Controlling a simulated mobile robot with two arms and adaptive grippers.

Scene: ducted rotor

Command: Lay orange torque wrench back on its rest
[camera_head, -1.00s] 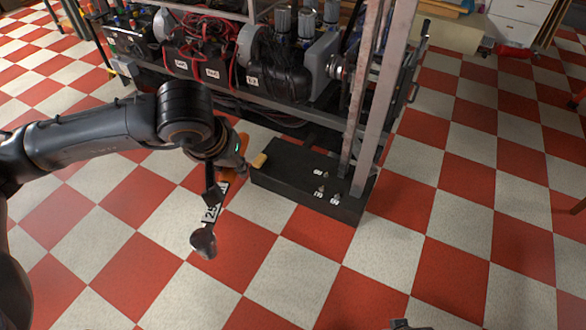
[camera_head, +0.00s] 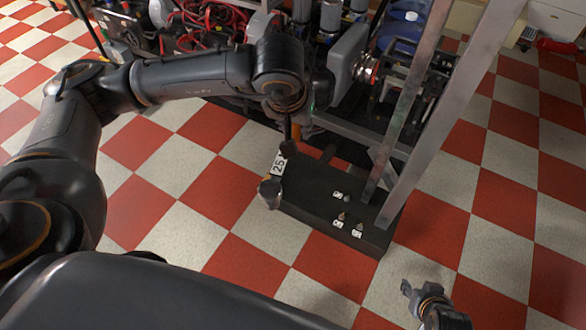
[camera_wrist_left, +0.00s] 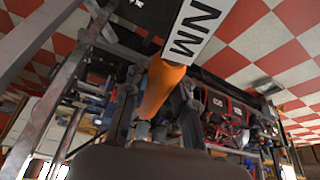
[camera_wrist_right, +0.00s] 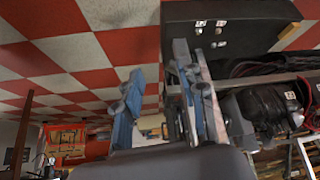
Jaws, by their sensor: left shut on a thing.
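The torque wrench has an orange handle (camera_wrist_left: 160,88), a white label (camera_head: 278,163) and a dark round head (camera_head: 270,193). My left gripper (camera_head: 293,132) is shut on the orange handle, as the left wrist view shows. In the head view the wrench hangs over the left end of the black box (camera_head: 315,200), head toward me; I cannot tell if it touches. No rest is clearly visible in the head view; a small yellow block (camera_wrist_right: 291,31) at the box's end shows in the right wrist view. My right gripper (camera_head: 425,287) is open and empty, right of the box.
A grey metal frame post (camera_head: 430,130) rises beside the box's right end. Small labelled parts (camera_head: 342,216) sit on the box top. Machinery with red cables (camera_head: 205,18) stands behind. Checkered floor (camera_head: 480,220) is clear at the right.

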